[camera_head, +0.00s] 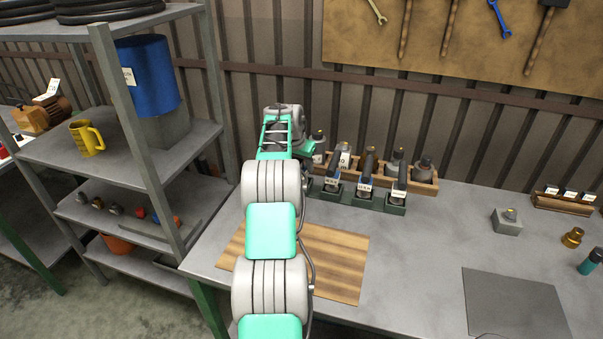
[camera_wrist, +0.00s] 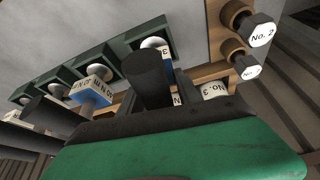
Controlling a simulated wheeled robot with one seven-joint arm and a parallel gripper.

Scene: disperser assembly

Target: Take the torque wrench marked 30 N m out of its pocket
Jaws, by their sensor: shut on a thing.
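A row of dark green pockets (camera_head: 364,196) holds upright torque wrenches with dark handles and labels. In the head view my gripper (camera_head: 304,150) is at the row's left end, mostly hidden by my arm. In the wrist view it is shut on the dark handle of the end torque wrench (camera_wrist: 148,78). That wrench's label is partly covered and its number is unreadable. I cannot tell whether its lower end is seated or raised in the pocket (camera_wrist: 137,42). A neighbouring wrench with a blue-edged label (camera_wrist: 93,90) stands in its own pocket.
A wooden rack (camera_head: 425,187) with numbered capped items stands close behind the pockets. A wooden board (camera_head: 335,262) lies in front. A grey block (camera_head: 507,222) and a dark mat (camera_head: 515,303) are to the right. Shelving (camera_head: 150,150) stands on the left.

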